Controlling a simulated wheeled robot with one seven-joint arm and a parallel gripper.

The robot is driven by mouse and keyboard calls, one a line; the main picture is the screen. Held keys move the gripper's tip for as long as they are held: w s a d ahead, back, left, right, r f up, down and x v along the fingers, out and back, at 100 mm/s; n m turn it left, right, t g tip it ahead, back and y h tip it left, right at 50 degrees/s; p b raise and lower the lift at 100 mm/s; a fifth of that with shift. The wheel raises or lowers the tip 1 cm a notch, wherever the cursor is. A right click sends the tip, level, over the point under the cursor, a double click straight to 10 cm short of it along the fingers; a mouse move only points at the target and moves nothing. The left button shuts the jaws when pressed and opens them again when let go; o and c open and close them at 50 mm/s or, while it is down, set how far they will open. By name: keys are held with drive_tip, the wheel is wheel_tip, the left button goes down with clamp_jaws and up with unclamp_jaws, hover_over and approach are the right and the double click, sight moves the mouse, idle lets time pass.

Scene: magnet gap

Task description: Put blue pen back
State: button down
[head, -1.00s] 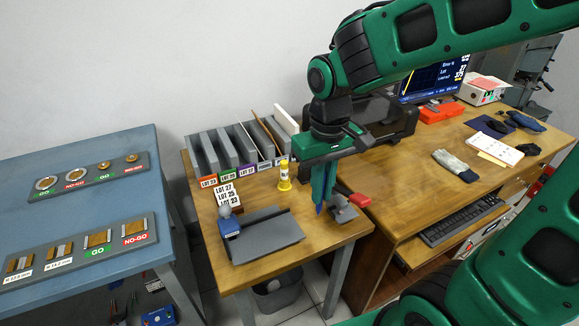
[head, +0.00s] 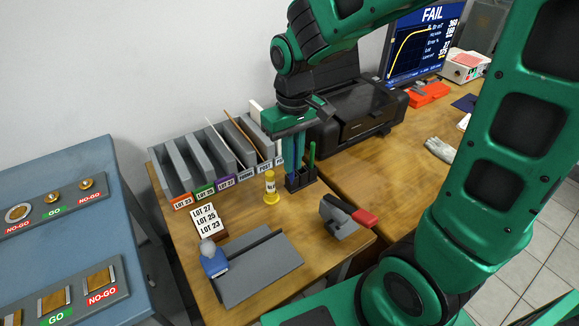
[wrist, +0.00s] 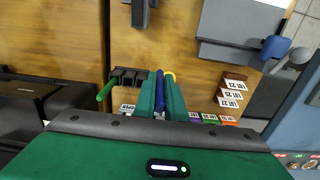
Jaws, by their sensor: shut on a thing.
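The blue pen (wrist: 159,92) is upright between the two green fingers of my gripper (wrist: 160,95), which are shut on it. In the head view my gripper (head: 293,158) points down over the left part of a dark pen holder (head: 302,183). A green pen (head: 311,155) stands in the holder's right part. The wrist view shows the holder (wrist: 128,76) next to the blue pen, with the green pen (wrist: 105,90) at its far side. The fingers hide the pen's lower end in the head view, so I cannot tell whether it is inside a slot.
A yellow bottle (head: 271,188) stands just left of the holder. Grey lot bins (head: 205,160) line the wall behind, and a black printer (head: 355,110) stands to the right. A grey clamp with a red handle (head: 345,215) and a grey plate (head: 255,265) lie in front.

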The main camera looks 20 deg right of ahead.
drive_tip(key=shift+w+d+f, duration=0.45)
drive_tip(key=shift+w+f, duration=0.65)
drive_tip(key=shift+f, duration=0.3)
drive_tip(key=shift+w+d+f, duration=0.4)
drive_tip(key=shift+w+f, duration=0.65)
drive_tip(key=shift+f, duration=0.3)
drive_tip(key=shift+w+d+f, duration=0.45)
drive_tip(key=shift+w+f, duration=0.65)
drive_tip(key=shift+f, duration=0.3)
drive_tip(key=shift+f, duration=0.1)
drive_tip(key=c, duration=1.9)
unclamp_jaws()
drive_tip(key=shift+o, duration=0.4)
